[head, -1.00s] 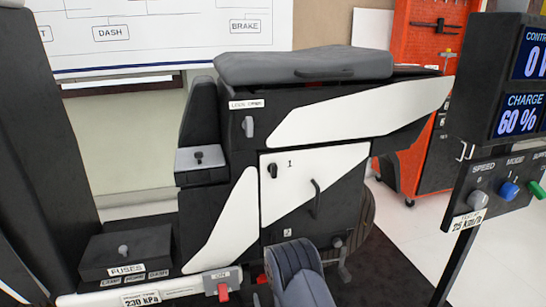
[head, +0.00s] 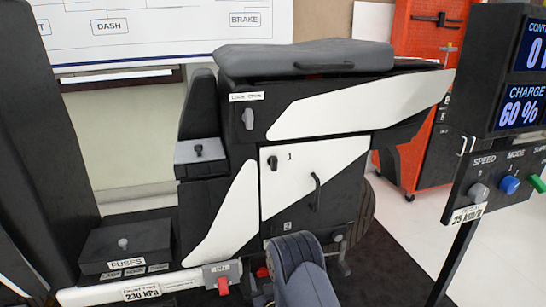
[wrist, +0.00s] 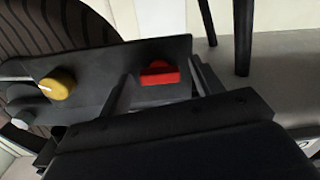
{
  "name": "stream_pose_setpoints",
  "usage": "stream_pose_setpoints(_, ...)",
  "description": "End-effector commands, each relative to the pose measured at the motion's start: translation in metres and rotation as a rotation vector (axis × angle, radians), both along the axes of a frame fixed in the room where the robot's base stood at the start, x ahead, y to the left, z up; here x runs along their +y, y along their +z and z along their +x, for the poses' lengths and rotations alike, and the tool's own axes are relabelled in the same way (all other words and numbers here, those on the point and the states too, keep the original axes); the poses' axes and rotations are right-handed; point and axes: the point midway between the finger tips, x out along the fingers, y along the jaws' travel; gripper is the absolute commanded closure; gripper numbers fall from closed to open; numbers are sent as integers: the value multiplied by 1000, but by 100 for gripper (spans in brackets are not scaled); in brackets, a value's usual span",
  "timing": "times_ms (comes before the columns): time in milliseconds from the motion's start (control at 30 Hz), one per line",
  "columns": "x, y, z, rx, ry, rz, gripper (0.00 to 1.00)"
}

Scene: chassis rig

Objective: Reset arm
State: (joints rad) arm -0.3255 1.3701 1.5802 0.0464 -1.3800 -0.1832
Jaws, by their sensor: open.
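My gripper (wrist: 164,76) is open in the wrist view, its two fingers apart. A red knob (wrist: 160,73) on a dark panel (wrist: 95,60) shows between the fingers; I cannot tell whether either finger touches it. A yellow knob (wrist: 57,84) and a pale grey knob (wrist: 22,118) sit further left on that panel. In the head view, my arm (head: 300,270) stands at the bottom centre, in front of the chassis rig (head: 235,195). My fingers cannot be made out there.
The rig has a seat (head: 300,60), a white door (head: 300,180) with a handle and a fuse box (head: 125,250). A red switch (head: 222,284) is low on its front. A control stand (head: 500,150) with several knobs stands at the right. Pale floor (head: 425,240) is open between them.

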Motion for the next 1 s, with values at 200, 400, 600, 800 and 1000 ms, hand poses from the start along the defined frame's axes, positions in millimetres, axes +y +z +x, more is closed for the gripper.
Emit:
stream_pose_setpoints(200,0,3,-1,-49,0,-175,38)
stream_pose_setpoints(400,0,2,-1,-94,1,-336,38)
stream_pose_setpoints(600,0,2,-1,-140,0,-495,38)
stream_pose_setpoints(800,0,3,-1,-187,1,-654,38)
stream_pose_setpoints(1000,-5,1,-19,-210,3,-750,38)
